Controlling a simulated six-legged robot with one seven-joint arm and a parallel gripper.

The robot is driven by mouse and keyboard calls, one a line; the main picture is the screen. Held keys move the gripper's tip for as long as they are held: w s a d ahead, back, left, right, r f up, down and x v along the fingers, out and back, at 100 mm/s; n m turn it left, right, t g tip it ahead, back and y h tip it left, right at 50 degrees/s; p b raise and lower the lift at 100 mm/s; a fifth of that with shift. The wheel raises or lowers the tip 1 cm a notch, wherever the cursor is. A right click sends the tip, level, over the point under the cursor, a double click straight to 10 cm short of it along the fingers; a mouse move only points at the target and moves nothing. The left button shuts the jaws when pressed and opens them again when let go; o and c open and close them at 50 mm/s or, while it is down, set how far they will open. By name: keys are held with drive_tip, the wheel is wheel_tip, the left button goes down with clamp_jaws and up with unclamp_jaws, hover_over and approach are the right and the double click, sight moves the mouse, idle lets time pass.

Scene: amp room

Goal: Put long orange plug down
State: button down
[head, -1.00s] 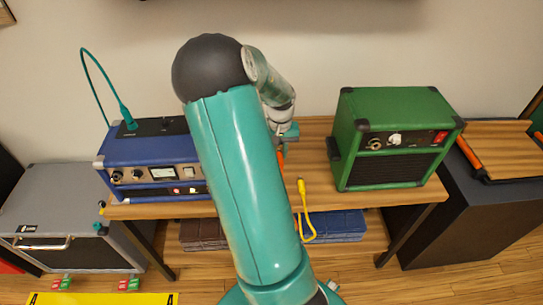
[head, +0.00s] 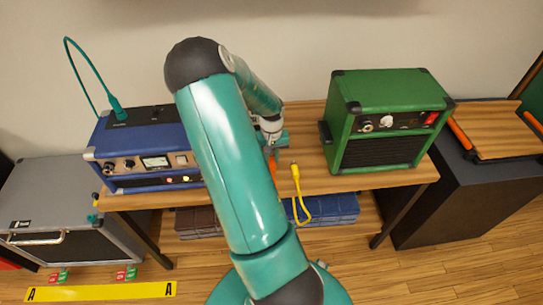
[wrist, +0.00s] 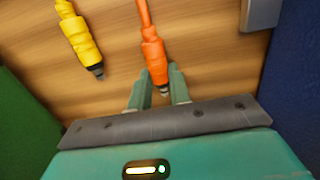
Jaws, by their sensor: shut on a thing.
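The long orange plug (wrist: 153,55) is between the two fingers of my gripper (wrist: 158,88) in the wrist view, its dark tip pointing toward the gripper body. My gripper is shut on it, over the wooden table (wrist: 110,22). In the head view the orange plug (head: 272,167) shows only as a small strip below my gripper (head: 274,146), partly hidden by my arm. I cannot tell whether the plug touches the wood.
A yellow plug (wrist: 80,38) lies to the left, apart from the orange one; its cable hangs over the table's front edge. A green amp (head: 385,120) stands right and a blue amp (head: 145,150) with a teal cable (head: 82,75) left.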

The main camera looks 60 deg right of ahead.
drive_tip(key=shift+f, duration=0.1)
drive_tip(key=c, duration=1.3)
unclamp_jaws()
wheel_tip(320, 180, up, 12)
drive_tip(key=shift+w+d, duration=0.3)
drive_tip(key=shift+w, duration=0.05)
